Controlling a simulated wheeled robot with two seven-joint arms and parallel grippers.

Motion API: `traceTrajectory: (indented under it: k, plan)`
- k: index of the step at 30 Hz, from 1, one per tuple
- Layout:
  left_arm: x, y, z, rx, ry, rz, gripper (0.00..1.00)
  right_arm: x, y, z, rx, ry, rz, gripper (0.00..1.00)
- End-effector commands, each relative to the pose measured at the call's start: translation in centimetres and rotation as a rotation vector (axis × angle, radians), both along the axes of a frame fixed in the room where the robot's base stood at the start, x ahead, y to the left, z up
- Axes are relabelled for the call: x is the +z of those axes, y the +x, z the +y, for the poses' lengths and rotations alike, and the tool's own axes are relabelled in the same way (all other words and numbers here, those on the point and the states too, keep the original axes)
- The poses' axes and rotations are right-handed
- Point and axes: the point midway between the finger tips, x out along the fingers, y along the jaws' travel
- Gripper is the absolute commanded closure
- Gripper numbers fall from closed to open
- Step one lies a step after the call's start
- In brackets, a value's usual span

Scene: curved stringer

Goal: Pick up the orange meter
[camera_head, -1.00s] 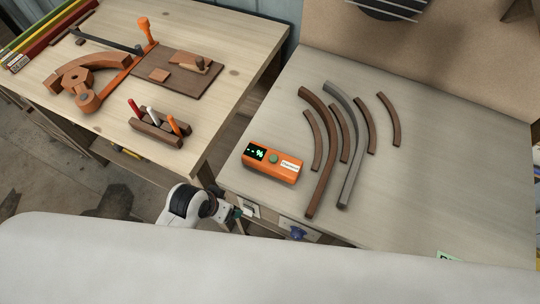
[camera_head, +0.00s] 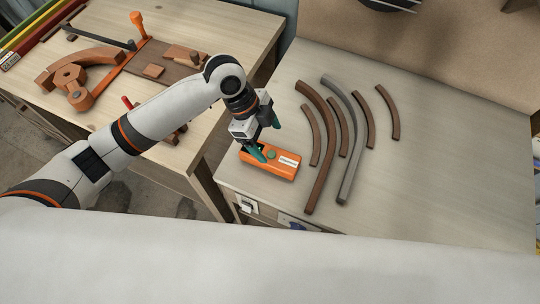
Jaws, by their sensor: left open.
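The orange meter (camera_head: 283,172) lies flat near the front left edge of the right-hand table, with a green round button and a white label on top. My left gripper (camera_head: 267,141) is open above the meter's left end. One teal fingertip overlaps the meter's dark screen end and hides much of the display; the other is farther back and to the right. I cannot tell whether a finger touches the meter. My right gripper is not in view.
Several curved brown strips and a grey one (camera_head: 352,165) lie just right of the meter on the table (camera_head: 440,190). The left workbench (camera_head: 195,20) holds an orange clamp and wooden parts. The table's right side is clear.

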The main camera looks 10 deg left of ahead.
Motion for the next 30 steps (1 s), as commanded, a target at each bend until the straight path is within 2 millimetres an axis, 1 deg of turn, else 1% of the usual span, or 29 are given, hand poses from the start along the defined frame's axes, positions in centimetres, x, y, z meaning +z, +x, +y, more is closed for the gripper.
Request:
traceTrajectory:
  k: [1,3,5,7,15,18,23,27,30]
  plan:
    - [0.4,0.6,0.5,-0.028,0.013,-0.001,0.18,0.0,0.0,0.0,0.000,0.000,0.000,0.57]
    - [0.8,0.9,0.8,-0.055,0.020,0.002,0.18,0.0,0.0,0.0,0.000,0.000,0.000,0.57]
    - [0.7,1.0,0.9,-0.068,0.023,0.005,0.18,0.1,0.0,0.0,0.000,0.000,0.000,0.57]
    - [0.2,0.8,0.6,-0.074,0.024,0.009,0.18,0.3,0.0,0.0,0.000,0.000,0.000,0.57]
    - [-4.0,0.3,-1.1,-0.072,0.022,0.010,0.18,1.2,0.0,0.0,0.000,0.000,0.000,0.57]
    - [-4.9,0.2,-1.5,-0.072,0.023,0.007,0.18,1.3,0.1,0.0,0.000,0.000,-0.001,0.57]
    - [-5.8,0.0,-2.0,-0.072,0.021,0.007,0.18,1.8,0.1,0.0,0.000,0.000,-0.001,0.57]
    - [-7.5,-0.4,-3.2,-0.072,0.021,0.008,0.18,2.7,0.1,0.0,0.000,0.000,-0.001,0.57]
    - [-9.0,-0.5,-3.7,-0.070,0.022,0.008,0.18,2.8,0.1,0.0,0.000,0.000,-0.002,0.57]
